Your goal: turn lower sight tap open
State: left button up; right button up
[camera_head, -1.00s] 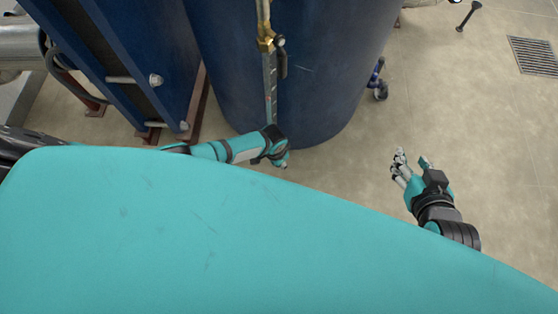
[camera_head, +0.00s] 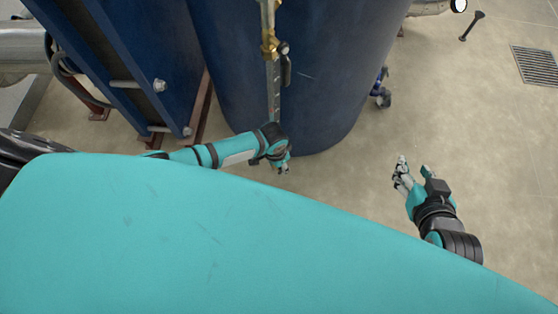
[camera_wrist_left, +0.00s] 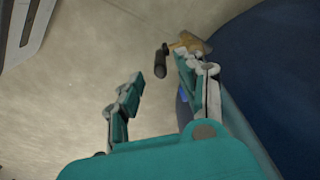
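In the left wrist view, a brass tap (camera_wrist_left: 188,43) with a black lever (camera_wrist_left: 161,60) is beside the blue tank. The lever hangs just beyond my left fingertips, between their lines and nearer the right finger. My left gripper (camera_wrist_left: 158,72) is open, with nothing between its fingers. In the head view my left gripper (camera_head: 282,166) is small and partly hidden by its own wrist, at the gauge's lower end. The lower tap is hidden there. A brass fitting (camera_head: 269,45) with a black lever (camera_head: 286,70) shows higher up the gauge. My right gripper (camera_head: 413,173) is open and empty.
The sight gauge (camera_head: 273,95) runs down the front of the big blue tank (camera_head: 335,80). Blue frame plates with bolts (camera_head: 159,85) stand at left. A blue fitting (camera_head: 381,90) is right of the tank. Open floor (camera_head: 480,150) lies at right, with a drain grate (camera_head: 538,65).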

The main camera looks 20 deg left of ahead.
pick_arm(q)
jog(key=shift+s+r, duration=0.15)
jog(key=shift+r, duration=1)
jog(key=shift+c, duration=0.3)
